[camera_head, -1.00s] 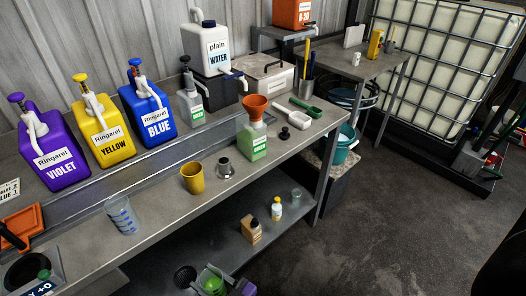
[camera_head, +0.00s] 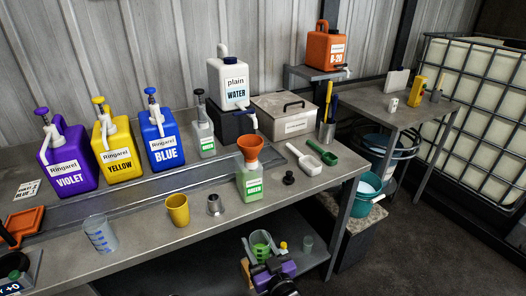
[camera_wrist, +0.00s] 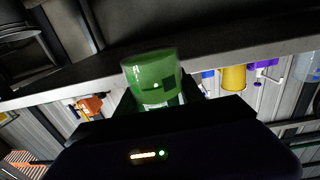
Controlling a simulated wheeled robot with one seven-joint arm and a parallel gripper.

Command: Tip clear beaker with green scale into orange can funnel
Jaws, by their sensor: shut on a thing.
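A beaker with green on it (camera_head: 262,246) is between the fingers of my gripper (camera_head: 264,262) in the head view, in front of the bench's front edge. It looks roughly upright. In the wrist view the beaker (camera_wrist: 151,78) looks translucent green with a darker green patch; I cannot tell scale from contents. My gripper is shut on it. The orange funnel (camera_head: 250,147) sits in the top of a container labelled GREEN (camera_head: 249,182) on the bench. The beaker is below and in front of that container, apart from it.
A clear beaker with a blue scale (camera_head: 99,234), a yellow cup (camera_head: 177,210) and a metal cup (camera_head: 215,204) stand along the bench front. Scoops (camera_head: 306,160) lie right of the funnel. Violet (camera_head: 66,160), yellow and blue jugs stand behind. A lower shelf (camera_head: 318,255) holds small items.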

